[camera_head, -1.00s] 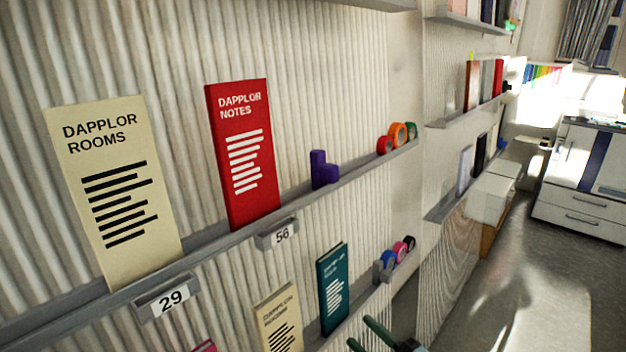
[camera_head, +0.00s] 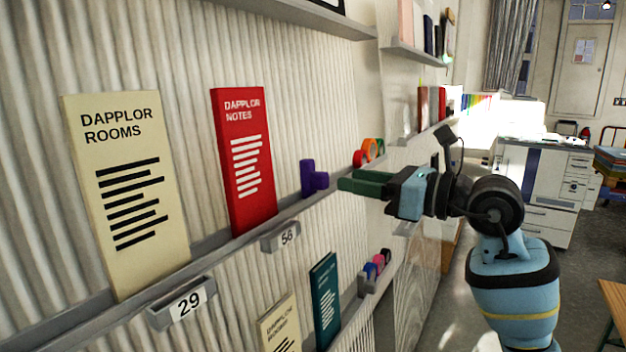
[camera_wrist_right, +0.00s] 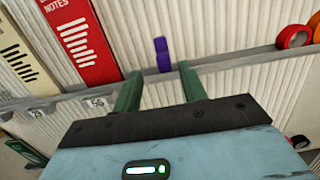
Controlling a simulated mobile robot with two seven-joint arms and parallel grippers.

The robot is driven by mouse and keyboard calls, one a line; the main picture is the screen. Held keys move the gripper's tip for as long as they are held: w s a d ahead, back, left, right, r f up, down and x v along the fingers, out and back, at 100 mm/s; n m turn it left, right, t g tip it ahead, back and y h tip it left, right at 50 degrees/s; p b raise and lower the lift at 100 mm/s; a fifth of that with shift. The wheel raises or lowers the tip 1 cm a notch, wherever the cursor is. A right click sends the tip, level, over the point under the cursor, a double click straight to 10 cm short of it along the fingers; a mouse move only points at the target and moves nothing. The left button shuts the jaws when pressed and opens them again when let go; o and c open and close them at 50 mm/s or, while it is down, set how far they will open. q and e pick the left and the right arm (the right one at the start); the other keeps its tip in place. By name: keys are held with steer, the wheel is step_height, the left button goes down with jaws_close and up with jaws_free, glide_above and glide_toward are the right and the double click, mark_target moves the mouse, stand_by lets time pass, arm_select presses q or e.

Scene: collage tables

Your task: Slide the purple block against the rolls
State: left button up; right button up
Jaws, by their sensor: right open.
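The purple block (camera_head: 313,178), an L shape with a tall back and a low foot, stands on the upper grey ledge right of the red "Dapplor Notes" booklet. It also shows in the right wrist view (camera_wrist_right: 162,55), ahead of and between the fingers. The rolls, red (camera_head: 359,158) and orange (camera_head: 369,150) with a green one behind, stand farther right on the same ledge, with a gap from the block. My right gripper (camera_head: 347,185) is open and empty, its green fingers pointing left, near the ledge and the block. My left gripper is out of view.
The red booklet (camera_head: 244,160) leans left of the block, and the cream "Dapplor Rooms" booklet (camera_head: 125,190) farther left. Number tags hang from the ledge (camera_head: 225,242). A lower ledge holds a teal booklet (camera_head: 324,300) and more rolls (camera_head: 373,267).

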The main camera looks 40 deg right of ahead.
mark_target(327, 174)
steer(key=shift+d+r, duration=0.1)
steer(key=shift+d, duration=0.1)
steer(key=shift+w+a, duration=0.15)
steer(key=shift+w, duration=0.35)
steer(key=p+x, duration=0.1)
steer(key=x, duration=0.5)
steer(key=shift+w+a+p, duration=0.25)
steer(key=shift+w+p, duration=0.05)
steer(key=shift+w, duration=0.1)
jaws_close()
steer(key=shift+d, duration=0.1)
